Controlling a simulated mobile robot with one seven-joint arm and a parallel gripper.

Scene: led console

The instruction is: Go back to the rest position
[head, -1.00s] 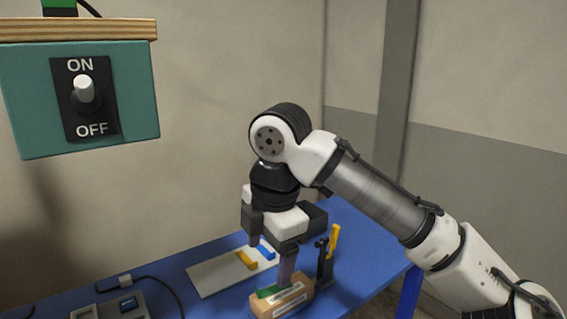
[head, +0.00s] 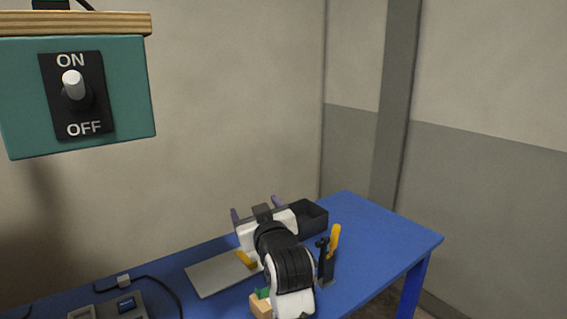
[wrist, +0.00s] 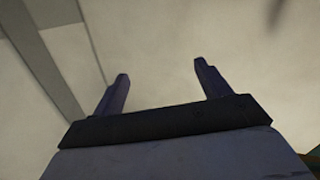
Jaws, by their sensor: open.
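My gripper (head: 254,208) shows in the head view above the blue table, with its two fingers apart and pointing up and away toward the wall. In the wrist view my gripper (wrist: 160,75) is open, with nothing between the fingers and only plain wall beyond. My wrist and forearm come down toward the bottom of the head view and cover part of the table.
The blue table (head: 385,240) bears a pale board (head: 212,277) with a yellow piece (head: 245,259), a black bin (head: 311,220), a yellow-handled tool (head: 334,240) in a stand and a partly hidden wooden block (head: 260,305). A teal ON/OFF switch box (head: 128,95) hangs at upper left.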

